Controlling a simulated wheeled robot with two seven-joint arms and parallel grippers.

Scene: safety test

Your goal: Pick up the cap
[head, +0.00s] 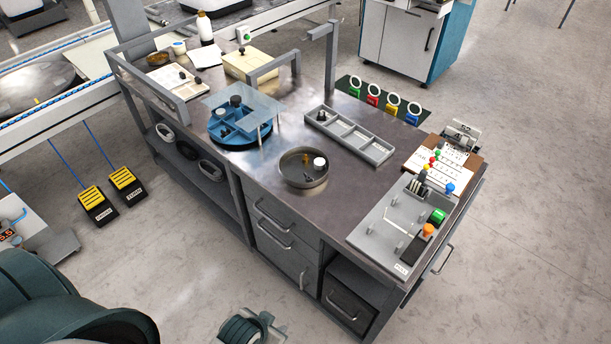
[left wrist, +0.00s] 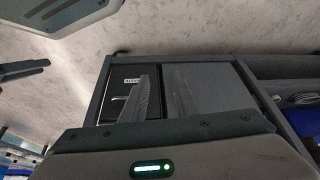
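A small white round piece (head: 320,163), which looks like a cap, sits in the round grey tray (head: 304,180) near the middle of the workbench. Small brass and dark parts lie beside it. My left gripper (head: 262,322) is at the bottom of the head view, in front of the bench and well apart from the tray. In the left wrist view its two fingers (left wrist: 162,92) stand close together before the bench's cabinet front, with nothing visible held. Whether they are fully shut is unclear.
The workbench (head: 240,173) also bears a blue round fixture (head: 240,128) with a clear plate, a grey compartment tray (head: 348,135), a grey panel with coloured knobs (head: 405,228) and a white bottle (head: 205,29). Bare bench top surrounds the round tray. Yellow pedals (head: 98,205) lie on the floor.

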